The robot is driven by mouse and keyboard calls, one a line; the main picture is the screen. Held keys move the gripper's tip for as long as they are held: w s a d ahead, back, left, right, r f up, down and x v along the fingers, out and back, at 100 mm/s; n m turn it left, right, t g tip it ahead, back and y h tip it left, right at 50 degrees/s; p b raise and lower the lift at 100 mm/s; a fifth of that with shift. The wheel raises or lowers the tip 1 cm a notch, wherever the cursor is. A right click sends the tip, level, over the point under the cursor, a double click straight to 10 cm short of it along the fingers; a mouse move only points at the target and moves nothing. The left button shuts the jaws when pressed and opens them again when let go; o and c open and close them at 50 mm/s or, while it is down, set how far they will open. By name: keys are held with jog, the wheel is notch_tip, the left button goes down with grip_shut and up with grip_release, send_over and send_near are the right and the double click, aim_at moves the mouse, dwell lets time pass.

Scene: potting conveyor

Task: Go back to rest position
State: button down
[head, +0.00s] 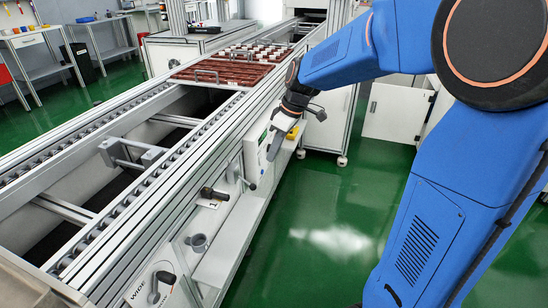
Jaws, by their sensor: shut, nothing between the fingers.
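My gripper (274,147) hangs at the end of my blue arm, near the middle of the head view. It points down beside the near side of the conveyor (150,190), above the white side ledge. Its fingers look small and together, with nothing held between them. Part of the wrist hides the conveyor's side behind it.
Brown-red trays (215,72) with white items sit on the conveyor's far part. Handles and a grey cup-like part (198,243) stick out from its near side. An open white cabinet (398,110) stands behind my arm. Green floor (325,215) lies clear right of the conveyor.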

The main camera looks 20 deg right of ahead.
jog(key=shift+s+d+r, duration=0.1)
jog(key=shift+d, duration=0.05)
jog(key=s+d+m+t+h, duration=0.1)
jog(key=s+d+m, duration=0.2)
jog(key=s, duration=1.1)
jog(key=s+d+r+m+t+h, duration=0.1)
jog(key=s+d+m, duration=0.3)
jog(key=s, duration=1)
jog(key=m+t+h, duration=0.1)
jog(key=m, duration=0.2)
jog(key=shift+s+d+t+h, duration=0.15)
jog(key=shift+d+t+h, duration=0.1)
jog(key=shift+t+h, duration=0.05)
jog(key=shift+r, duration=0.1)
